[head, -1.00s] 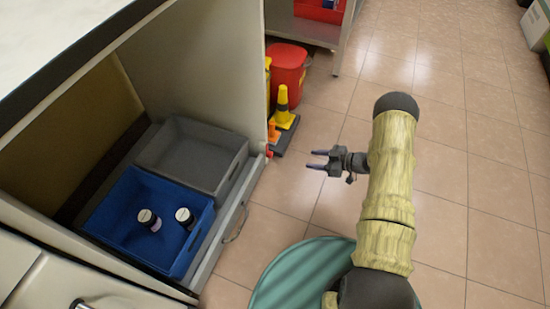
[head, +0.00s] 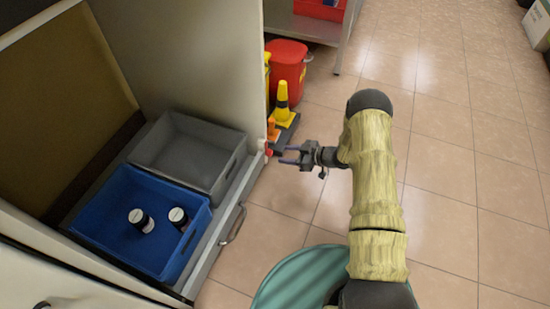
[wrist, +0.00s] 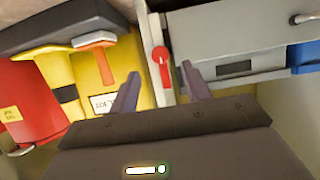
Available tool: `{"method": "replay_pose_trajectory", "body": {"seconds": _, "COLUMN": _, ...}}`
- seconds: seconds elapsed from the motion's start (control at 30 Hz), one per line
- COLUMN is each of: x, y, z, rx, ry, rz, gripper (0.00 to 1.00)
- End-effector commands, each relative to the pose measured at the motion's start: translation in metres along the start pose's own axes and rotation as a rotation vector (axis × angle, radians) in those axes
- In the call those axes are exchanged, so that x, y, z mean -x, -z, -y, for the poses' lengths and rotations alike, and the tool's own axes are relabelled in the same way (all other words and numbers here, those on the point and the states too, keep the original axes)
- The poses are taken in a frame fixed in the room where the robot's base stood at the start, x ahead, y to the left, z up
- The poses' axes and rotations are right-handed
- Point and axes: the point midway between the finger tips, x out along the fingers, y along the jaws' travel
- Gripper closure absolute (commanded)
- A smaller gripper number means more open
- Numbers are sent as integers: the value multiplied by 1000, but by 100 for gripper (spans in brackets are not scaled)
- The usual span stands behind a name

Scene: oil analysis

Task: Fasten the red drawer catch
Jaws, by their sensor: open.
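The red drawer catch (wrist: 160,55) shows in the wrist view as a small red knob with a pointer, on the pale cabinet edge beside the grey drawer front (wrist: 235,65). In the head view the catch (head: 268,153) is a small red spot at the cabinet's edge, near the drawer's far corner. My gripper (head: 287,155) is open and empty, its fingertips just right of the catch and apart from it. In the wrist view my gripper's fingers (wrist: 160,85) stand on either side of the catch's image. The drawer sits in the cabinet opening; its exact closure is unclear.
The drawer holds a blue bin (head: 105,225) with two dark bottles and a grey bin (head: 170,150). A yellow cone (head: 283,105) and a red bin (head: 290,62) stand close behind the catch. The tiled floor to the right is clear.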

Motion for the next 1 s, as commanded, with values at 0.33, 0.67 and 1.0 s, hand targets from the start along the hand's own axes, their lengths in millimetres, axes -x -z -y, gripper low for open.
{"method": "replay_pose_trajectory", "body": {"seconds": 0.33, "x": -53, "y": -3, "z": 0, "rx": 1, "ry": 1, "rz": 0, "gripper": 52}}
{"method": "replay_pose_trajectory", "body": {"seconds": 0.67, "x": -60, "y": 0, "z": 0, "rx": 0, "ry": 0, "rz": 0, "gripper": 52}}
{"method": "replay_pose_trajectory", "body": {"seconds": 1.0, "x": -60, "y": 0, "z": 0, "rx": -1, "ry": 0, "rz": 1, "gripper": 97}}
